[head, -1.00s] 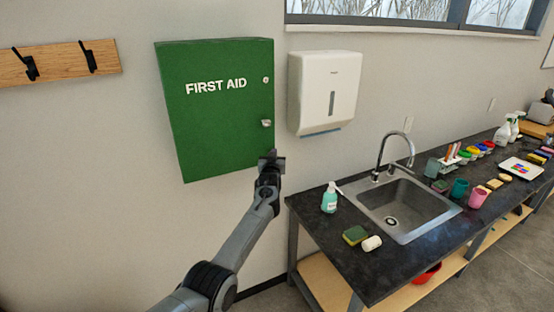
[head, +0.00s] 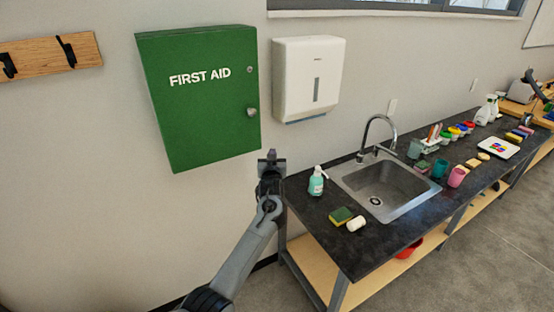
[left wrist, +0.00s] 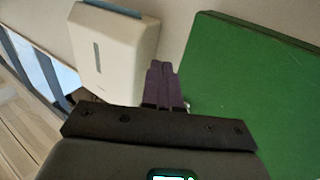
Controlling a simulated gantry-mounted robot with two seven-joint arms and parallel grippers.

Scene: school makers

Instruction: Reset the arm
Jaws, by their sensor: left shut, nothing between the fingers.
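My left gripper (head: 271,156) is shut and empty, at the end of my arm coming up from the bottom of the head view. It appears just below and right of the lower right corner of the green first aid cabinet (head: 195,120), apart from it. The cabinet's door is shut, with a round knob on its right side. In the left wrist view, the shut fingers (left wrist: 163,85) point up between the white dispenser (left wrist: 112,50) and the green cabinet (left wrist: 255,85). My right gripper is not in view.
The white dispenser (head: 307,80) hangs on the wall right of the cabinet. A wooden hook rail (head: 30,56) is at left. A dark counter (head: 335,235) with a sink (head: 385,185), soap bottle (head: 317,182) and sponge (head: 340,217) stands at right. The wall below the cabinet is clear.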

